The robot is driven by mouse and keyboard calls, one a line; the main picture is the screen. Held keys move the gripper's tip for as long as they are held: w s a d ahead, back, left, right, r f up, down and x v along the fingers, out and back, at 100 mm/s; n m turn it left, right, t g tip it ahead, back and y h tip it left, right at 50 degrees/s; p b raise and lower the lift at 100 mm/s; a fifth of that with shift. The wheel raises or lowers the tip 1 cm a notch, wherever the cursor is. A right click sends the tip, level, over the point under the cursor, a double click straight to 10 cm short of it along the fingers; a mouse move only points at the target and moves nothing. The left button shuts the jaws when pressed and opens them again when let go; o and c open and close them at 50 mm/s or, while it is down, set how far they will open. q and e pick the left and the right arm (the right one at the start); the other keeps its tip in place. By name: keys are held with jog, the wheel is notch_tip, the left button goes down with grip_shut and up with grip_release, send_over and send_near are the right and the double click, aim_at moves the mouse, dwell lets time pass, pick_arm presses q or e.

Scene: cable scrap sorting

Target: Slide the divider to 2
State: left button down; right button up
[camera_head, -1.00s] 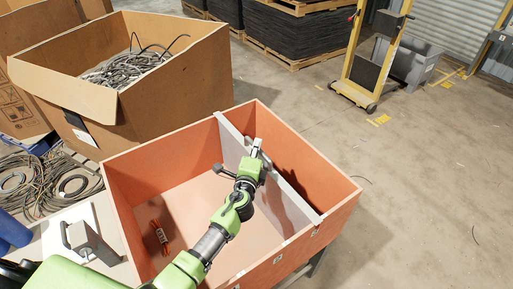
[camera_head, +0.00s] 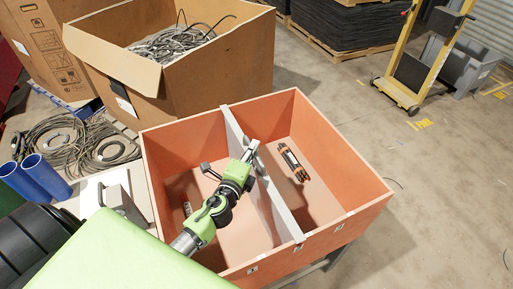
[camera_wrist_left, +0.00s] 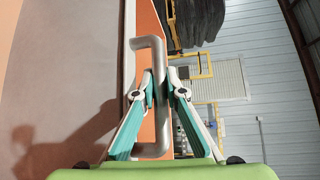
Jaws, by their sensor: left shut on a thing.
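The grey divider (camera_head: 272,200) stands upright across the orange bin (camera_head: 183,128), splitting it into a left and a right compartment. Its front end lines up with the middle one of the small labels (camera_head: 297,250) on the bin's front wall; I cannot read the numbers. My left gripper (camera_head: 252,152) is at the divider's upper part, towards the far side. In the left wrist view, its fingers (camera_wrist_left: 163,88) are shut on the divider's grey bar handle (camera_wrist_left: 158,128). My right gripper is not in view.
An orange and black object (camera_head: 292,162) lies in the right compartment. Another small object (camera_head: 187,208) shows in the left one. A cardboard box of cable scrap (camera_head: 175,78) stands behind. Blue cylinders (camera_head: 45,178) and cable coils (camera_head: 80,145) are at left.

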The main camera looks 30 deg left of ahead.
pick_arm(q)
jog(key=c, duration=2.3)
grip_release()
jog(key=shift+f, duration=0.1)
jog(key=shift+c, duration=0.2)
jog(key=s+d+r, duration=0.1)
jog(key=s, duration=1)
jog(key=shift+s+d+r, duration=0.25)
jog(key=shift+s+r, duration=0.15)
